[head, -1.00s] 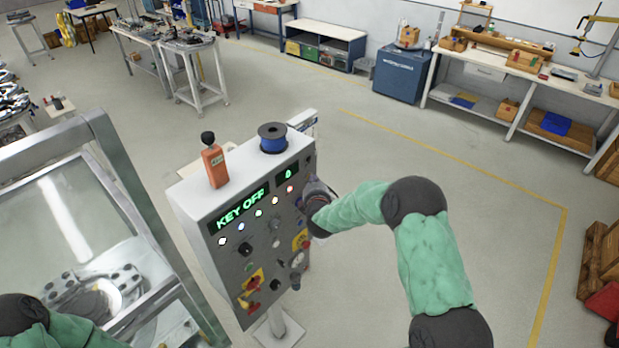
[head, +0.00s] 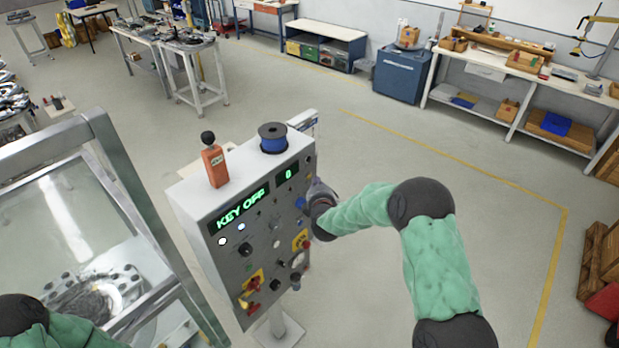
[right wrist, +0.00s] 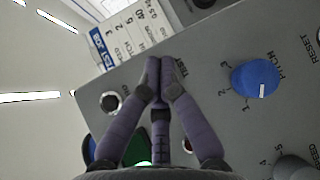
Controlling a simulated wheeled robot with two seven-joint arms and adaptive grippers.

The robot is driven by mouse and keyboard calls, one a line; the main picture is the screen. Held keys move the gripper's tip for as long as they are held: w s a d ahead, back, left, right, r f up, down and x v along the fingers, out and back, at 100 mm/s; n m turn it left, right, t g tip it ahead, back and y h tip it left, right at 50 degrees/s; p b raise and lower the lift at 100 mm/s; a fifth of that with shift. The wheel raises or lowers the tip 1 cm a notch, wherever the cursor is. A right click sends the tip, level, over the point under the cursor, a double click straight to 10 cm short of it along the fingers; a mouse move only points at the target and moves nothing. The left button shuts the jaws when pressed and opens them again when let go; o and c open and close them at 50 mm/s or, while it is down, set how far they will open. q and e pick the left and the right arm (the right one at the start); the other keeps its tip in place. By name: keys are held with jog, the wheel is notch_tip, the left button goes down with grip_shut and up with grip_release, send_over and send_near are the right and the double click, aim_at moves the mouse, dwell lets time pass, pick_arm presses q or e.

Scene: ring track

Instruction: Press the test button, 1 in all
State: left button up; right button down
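The control panel (head: 232,268) is a grey box on a post, its display (head: 243,207) reading "KEY OFF" and a smaller one (head: 288,173) reading "0". My right gripper (right wrist: 158,72) is shut and empty, its fingertips together over the panel face beside a "TEST" label (right wrist: 181,66). The test button itself is hidden behind the fingertips, so I cannot tell whether they touch it. In the head view the right gripper is at the panel's right edge, mostly hidden by its own wrist. My left gripper is out of view; part of the left arm shows at lower left.
A blue knob (right wrist: 255,78) marked PITCH sits right of the fingers. A dark round button (right wrist: 110,102) is to their left. Floor right of the panel is clear.

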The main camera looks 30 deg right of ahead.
jog(key=shift+s+d, duration=0.1)
jog(key=shift+s+d, duration=0.3)
jog(key=shift+s, duration=0.45)
jog(key=shift+s+d, duration=0.3)
jog(key=shift+s, duration=0.45)
jog(key=shift+s+d, duration=0.3)
jog(key=shift+s, duration=0.45)
